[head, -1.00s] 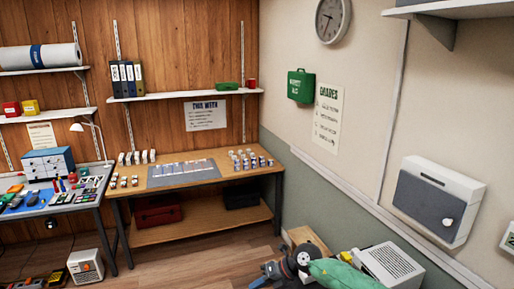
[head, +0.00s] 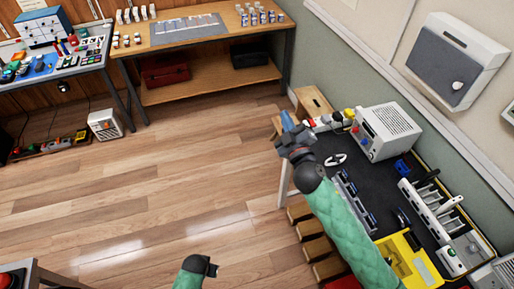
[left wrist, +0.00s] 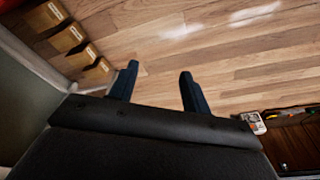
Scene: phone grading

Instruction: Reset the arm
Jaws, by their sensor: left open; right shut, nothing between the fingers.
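My right arm (head: 352,235), in a green quilted sleeve, reaches up from the lower right of the head view. Its gripper (head: 287,120) is shut and empty, with blue fingertips together, in front of the left edge of the dark workbench in the picture. A short piece of my left arm (head: 192,272), also in green, shows at the bottom of the head view over the floor. In the left wrist view my left gripper (left wrist: 157,80) has its two dark blue fingers apart, with only wood floor between them.
The dark workbench mat (head: 345,178) at the right carries a white vented box (head: 388,130), a yellow tray (head: 408,262) and several small tools. A wooden table (head: 205,40) with several small bottles stands at the back. The wood floor (head: 170,190) between is clear.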

